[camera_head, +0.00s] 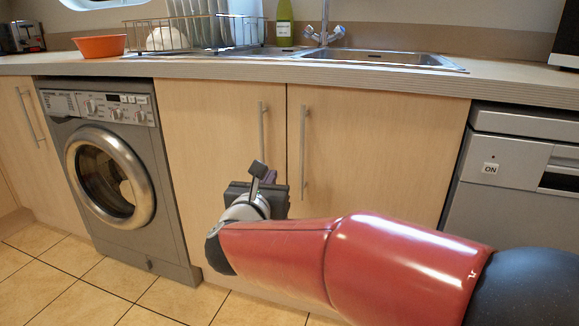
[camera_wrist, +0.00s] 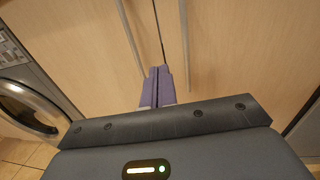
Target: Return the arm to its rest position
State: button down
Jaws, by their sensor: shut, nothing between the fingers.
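My red arm reaches in from the lower right of the head view, bent, with my gripper (camera_head: 262,172) at its far end in front of the pale wooden cupboard doors (camera_head: 220,140). My gripper is shut and empty. In the wrist view the two fingers (camera_wrist: 157,86) stand together with nothing between them, pointing toward the doors and the gap between them. Whether the fingertips touch the doors cannot be told.
A grey washing machine (camera_head: 115,175) stands left of the gripper, and a grey dishwasher (camera_head: 510,185) stands at the right. Two vertical bar handles (camera_head: 304,150) stick out from the doors. The counter (camera_head: 250,68) overhangs above. Tiled floor (camera_head: 60,290) is clear at lower left.

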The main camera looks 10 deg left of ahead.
jog(key=s+d+r+n+g+y+p, duration=0.25)
jog(key=d+n, duration=0.25)
jog(key=n, duration=0.4)
jog(key=s+d+r+n+g+y+p, duration=0.15)
jog(key=d+r+n, duration=0.35)
jog(key=n, duration=0.5)
jog(key=s+d+f+n+g+h+p, duration=0.2)
jog(key=s+d+f+n+g, duration=0.2)
jog(key=s+d+n, duration=0.4)
jog(key=s+d+f+n+g+h+p, duration=0.3)
jog(key=s+d+f+n, duration=0.3)
jog(key=s+d, duration=0.5)
jog(key=d+n+g, duration=0.1)
jog(key=d+n, duration=0.1)
jog(key=d, duration=0.3)
jog(key=shift+s, duration=0.35)
